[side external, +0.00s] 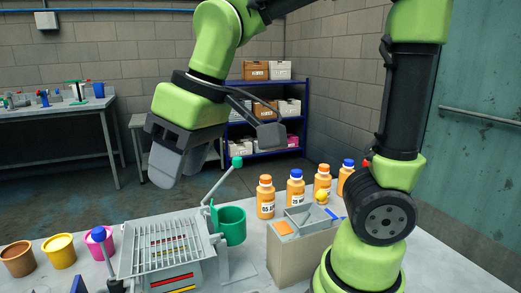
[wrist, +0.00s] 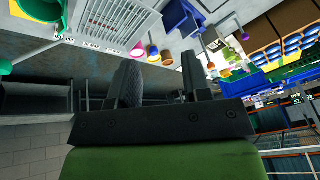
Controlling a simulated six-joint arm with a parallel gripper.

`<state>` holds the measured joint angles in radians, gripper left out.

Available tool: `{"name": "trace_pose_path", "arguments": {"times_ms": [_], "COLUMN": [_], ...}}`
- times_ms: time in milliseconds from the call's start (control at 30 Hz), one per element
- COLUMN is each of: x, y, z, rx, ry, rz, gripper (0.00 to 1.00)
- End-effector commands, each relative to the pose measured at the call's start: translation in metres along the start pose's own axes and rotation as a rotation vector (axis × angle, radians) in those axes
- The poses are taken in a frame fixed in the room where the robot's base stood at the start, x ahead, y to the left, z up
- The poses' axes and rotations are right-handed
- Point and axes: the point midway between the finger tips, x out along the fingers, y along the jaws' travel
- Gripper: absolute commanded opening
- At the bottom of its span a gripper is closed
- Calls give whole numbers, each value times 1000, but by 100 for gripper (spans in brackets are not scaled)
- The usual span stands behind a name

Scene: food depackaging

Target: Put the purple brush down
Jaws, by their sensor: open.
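My gripper (side external: 181,165) is high above the slotted grate, well clear of the knob and the table. In the wrist view its two dark fingers (wrist: 160,75) are apart, with nothing seen between them.
A slotted metal grate (side external: 165,245) has a green cup (side external: 231,226) and a green-knobbed lever (side external: 237,162) beside it. Brown (side external: 18,260), yellow (side external: 60,251) and pink (side external: 100,247) pots stand left. Orange bottles (side external: 266,200) and a grey bin (side external: 285,255) stand right.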

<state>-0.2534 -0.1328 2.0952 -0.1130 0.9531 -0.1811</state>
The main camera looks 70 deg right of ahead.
Motion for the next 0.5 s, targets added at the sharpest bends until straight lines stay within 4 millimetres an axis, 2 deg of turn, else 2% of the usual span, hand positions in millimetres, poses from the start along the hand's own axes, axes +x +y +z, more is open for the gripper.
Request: {"name": "trace_pose_path", "arguments": {"times_ms": [33,100,200,333,500], "x": [-16,-30,-42,-48,-49], "y": [10,19,28,34,36], "z": [12,30,54,75,85], "rx": [72,167,280,379,427], "ry": [55,118,195,265,299], "rz": [-3,-8,-15,-22,-25], "gripper": [44,44,44,44,44]}}
